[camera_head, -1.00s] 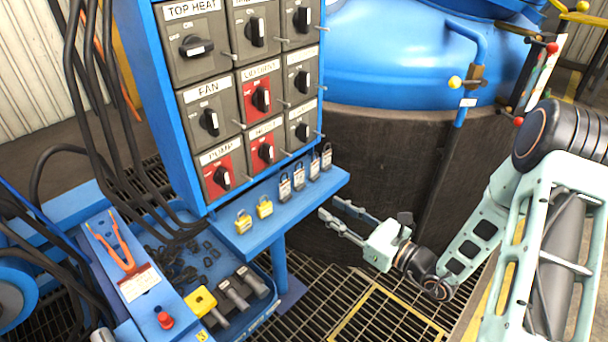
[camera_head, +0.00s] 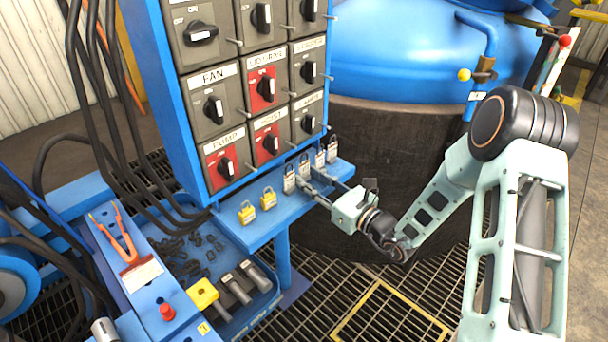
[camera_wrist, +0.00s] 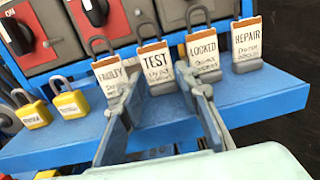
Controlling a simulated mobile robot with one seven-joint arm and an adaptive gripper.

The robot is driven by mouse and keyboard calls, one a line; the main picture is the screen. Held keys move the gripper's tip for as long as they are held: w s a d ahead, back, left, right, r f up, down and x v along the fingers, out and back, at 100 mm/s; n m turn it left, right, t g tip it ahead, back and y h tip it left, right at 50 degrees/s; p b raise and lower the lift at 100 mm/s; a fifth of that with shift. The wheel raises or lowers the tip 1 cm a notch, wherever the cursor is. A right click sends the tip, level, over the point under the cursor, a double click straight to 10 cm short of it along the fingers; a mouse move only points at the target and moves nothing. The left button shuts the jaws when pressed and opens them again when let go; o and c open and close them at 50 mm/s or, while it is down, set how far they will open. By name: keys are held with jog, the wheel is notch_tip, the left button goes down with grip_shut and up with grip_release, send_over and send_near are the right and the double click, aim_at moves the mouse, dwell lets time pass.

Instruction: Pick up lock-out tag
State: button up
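Several grey padlocks with white-and-orange lock-out tags stand in a row on the blue shelf. In the wrist view their tags read FAULTY (camera_wrist: 113,74), TEST (camera_wrist: 156,64), LOCKED (camera_wrist: 203,52) and REPAIR (camera_wrist: 247,43). The row also shows in the head view, with its left one (camera_head: 289,179) nearest the yellow locks. My gripper (camera_head: 310,180) is open at the shelf's front. In the wrist view my gripper (camera_wrist: 160,78) has its fingers either side of the TEST tag, partly covering the neighbouring tags' edges. I cannot tell whether either finger touches a padlock.
Two yellow padlocks (camera_head: 257,206) sit left on the shelf (camera_head: 232,232). The switch panel (camera_head: 222,110) rises behind. An orange hasp with a tag (camera_head: 122,242) lies on a blue box at lower left. The blue-lidded furnace (camera_head: 400,60) stands behind my arm.

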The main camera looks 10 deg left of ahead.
aim_at(305, 164)
jog(key=c, duration=0.6)
jog(key=shift+w+r, duration=0.1)
jog(key=shift+r, duration=0.45)
notch_tip(305, 164, up, 2)
jog(key=shift+r+p, duration=0.25)
jog(key=shift+p, duration=0.35)
jog(key=s+d+r+p, duration=0.1)
jog(key=s+d+r, duration=0.3)
jog(key=s+d, duration=0.1)
jog(key=s+d+r+p, duration=0.2)
jog(key=s+d+r, duration=0.2)
jog(key=d+r, duration=0.1)
jog(key=shift+s+r, duration=0.2)
jog(key=shift+s, duration=0.2)
